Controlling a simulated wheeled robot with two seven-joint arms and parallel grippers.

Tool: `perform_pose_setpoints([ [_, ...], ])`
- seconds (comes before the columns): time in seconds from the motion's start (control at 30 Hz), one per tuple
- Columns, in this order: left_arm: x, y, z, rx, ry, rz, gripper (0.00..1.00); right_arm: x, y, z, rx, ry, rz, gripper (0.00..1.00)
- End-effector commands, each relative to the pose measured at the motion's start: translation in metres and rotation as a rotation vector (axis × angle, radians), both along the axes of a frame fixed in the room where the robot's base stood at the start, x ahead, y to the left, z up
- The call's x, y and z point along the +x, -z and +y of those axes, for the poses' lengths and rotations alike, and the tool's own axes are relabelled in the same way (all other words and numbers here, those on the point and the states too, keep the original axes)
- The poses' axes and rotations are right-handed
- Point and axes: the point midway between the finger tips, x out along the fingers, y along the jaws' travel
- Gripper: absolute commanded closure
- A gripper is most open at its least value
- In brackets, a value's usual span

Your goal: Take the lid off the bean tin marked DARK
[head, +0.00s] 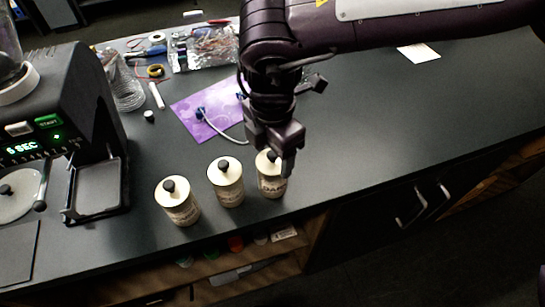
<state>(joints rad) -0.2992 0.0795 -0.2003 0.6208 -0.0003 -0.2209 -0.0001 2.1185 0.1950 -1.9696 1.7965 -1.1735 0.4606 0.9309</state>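Three cream tins with pale lids and dark knobs stand in a row near the counter's front edge. The right tin (271,187) carries lettering that reads as DARK, and its lid (264,167) is on. My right gripper (272,157) is just above this lid, with its fingers apart on either side of the knob. It hides part of the lid, and I cannot tell whether it touches the knob. The middle tin (229,192) and left tin (181,209) also have lids on; their labels are too small to read. My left gripper is not in view.
A coffee machine (75,130) stands at the left. Behind the tins lie a purple sheet (195,112) with a cable, a clear cup (124,90), tape, and a foil-like tray (205,50). Open shelves lie below the front edge.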

Motion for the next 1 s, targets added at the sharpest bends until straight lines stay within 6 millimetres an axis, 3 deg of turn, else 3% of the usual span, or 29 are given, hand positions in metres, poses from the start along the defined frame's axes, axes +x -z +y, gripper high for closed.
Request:
perform_pose_setpoints([
  [0.03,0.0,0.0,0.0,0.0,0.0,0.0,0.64,0.0,0.0,0.0,0.0,0.0,0.0,0.42],
  [0.2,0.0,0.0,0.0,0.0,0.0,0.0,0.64,0.0,0.0,0.0,0.0,0.0,0.0,0.63],
  [0.67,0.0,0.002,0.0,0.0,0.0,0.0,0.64,0.001,-0.009,0.0,0.001,0.001,-0.002,0.64],
  [0.83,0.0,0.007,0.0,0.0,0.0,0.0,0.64,0.001,-0.032,0.001,0.003,0.0,-0.003,0.64],
  [1.0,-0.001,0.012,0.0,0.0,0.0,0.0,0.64,0.002,-0.077,0.001,0.003,0.003,-0.006,0.64],
])
